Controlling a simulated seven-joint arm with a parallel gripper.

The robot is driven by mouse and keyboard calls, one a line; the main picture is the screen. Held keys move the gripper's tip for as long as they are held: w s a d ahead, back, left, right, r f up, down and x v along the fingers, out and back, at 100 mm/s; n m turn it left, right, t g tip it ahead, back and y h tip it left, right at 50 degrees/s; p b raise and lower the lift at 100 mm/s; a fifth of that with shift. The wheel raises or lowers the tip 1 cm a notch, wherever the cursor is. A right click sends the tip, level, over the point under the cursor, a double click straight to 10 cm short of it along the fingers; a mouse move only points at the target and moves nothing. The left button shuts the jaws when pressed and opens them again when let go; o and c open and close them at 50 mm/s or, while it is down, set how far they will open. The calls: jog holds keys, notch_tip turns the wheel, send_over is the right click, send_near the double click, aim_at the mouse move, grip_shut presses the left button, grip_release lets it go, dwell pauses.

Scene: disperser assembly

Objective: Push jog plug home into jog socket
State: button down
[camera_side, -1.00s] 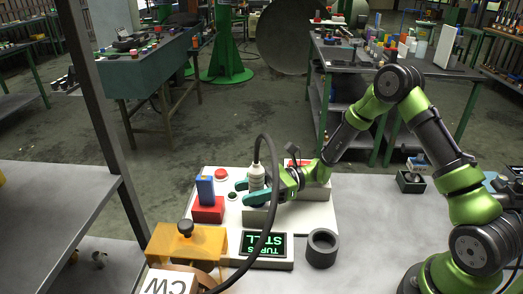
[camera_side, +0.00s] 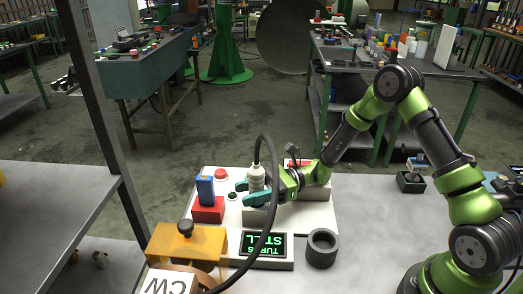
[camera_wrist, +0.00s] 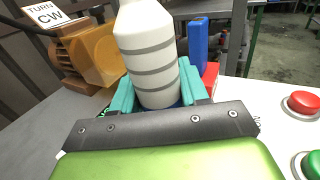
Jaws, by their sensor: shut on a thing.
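The jog plug (camera_side: 257,179) is a white, ribbed, bottle-shaped body with a black cable rising from its top. In the wrist view the plug (camera_wrist: 150,55) stands roughly upright between the teal fingers. My gripper (camera_side: 250,192) is shut on it, reaching in from the right. A little blue shows at the plug's lower end in the wrist view, partly hidden by the gripper. The jog socket is not clearly visible. The fingers and plug hide the area below, so I cannot tell how deep the plug sits.
The black cable (camera_side: 273,205) loops forward over the display box (camera_side: 263,246). A red block with a blue piece (camera_side: 206,190) stands left of the plug. Red (camera_wrist: 304,103) and green (camera_wrist: 312,164) buttons are nearby. A dark ring (camera_side: 321,248) and an orange housing (camera_side: 185,246) stand in front.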

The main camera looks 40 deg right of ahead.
aim_at(251, 170)
jog(key=shift+s+a+f+g, duration=0.1)
jog(key=shift+s+a+g, duration=0.3)
jog(key=shift+a, duration=0.45)
jog(key=r+m+t+h, duration=0.1)
jog(key=r+t, duration=0.1)
jog(key=w+r+m+t+h, duration=0.1)
jog(key=t, duration=0.1)
jog(key=r+m+t+h, duration=0.1)
jog(key=r+m+t, duration=0.1)
jog(key=shift+w+d+r+t, duration=0.3)
jog(key=shift+r+t, duration=0.05)
jog(key=shift+t, duration=0.05)
jog(key=shift+d+r+m+t+h, duration=0.45)
jog(key=shift+d+m+t+h, duration=0.25)
jog(key=shift+m+t+h, duration=0.3)
jog(key=shift+f, duration=0.1)
jog(key=shift+f, duration=2.8)
jog(key=shift+f, duration=1.25)
jog(key=shift+r, duration=0.9)
jog(key=shift+f, duration=1.05)
